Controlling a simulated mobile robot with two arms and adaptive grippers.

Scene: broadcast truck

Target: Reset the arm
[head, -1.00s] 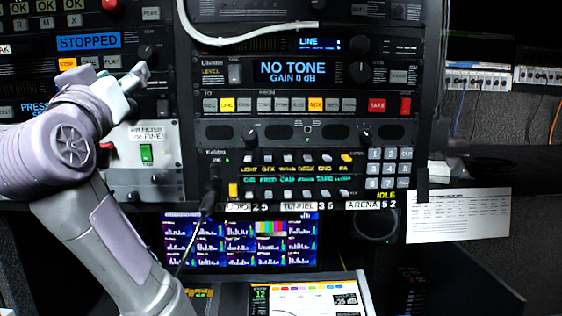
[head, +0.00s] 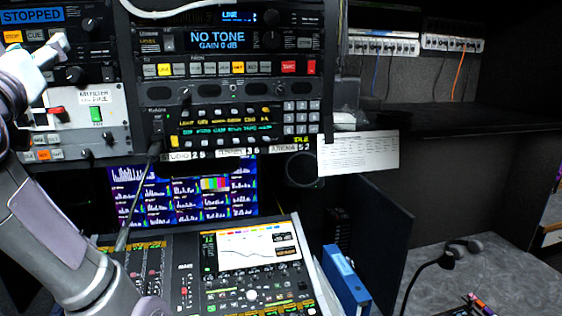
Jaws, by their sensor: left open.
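My left arm comes in from the left in the head view, with its gripper (head: 56,48) at the upper left in front of the rack. The gripper is open and I see nothing in it. It is apart from the panel with the green switch (head: 96,114), which sits below and to its right. My right gripper is not in the picture.
An equipment rack (head: 232,92) fills the upper middle. A blue binder (head: 345,280) and a paper sheet (head: 358,153) are to the right.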

